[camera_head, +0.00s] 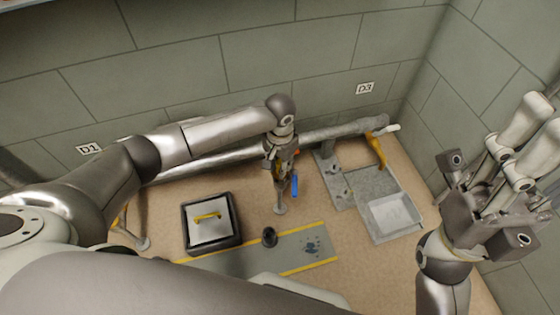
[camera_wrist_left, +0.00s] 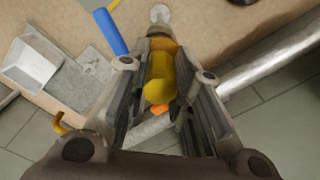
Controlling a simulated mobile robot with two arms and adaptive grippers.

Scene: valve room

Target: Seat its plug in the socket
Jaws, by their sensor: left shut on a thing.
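My left gripper (camera_head: 280,170) points down beside the pipe, in front of the back wall. In the left wrist view its fingers (camera_wrist_left: 155,95) are shut on a yellow piece (camera_wrist_left: 158,80) with orange at its ends. I cannot tell whether this piece is the plug, and much of it is hidden between the fingers. A blue bar (camera_head: 294,186) is close by; it also shows in the left wrist view (camera_wrist_left: 111,32). I cannot make out a socket for certain.
A silver pipe (camera_head: 220,159) runs along the back wall, with a yellow handle (camera_head: 377,148) at right.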

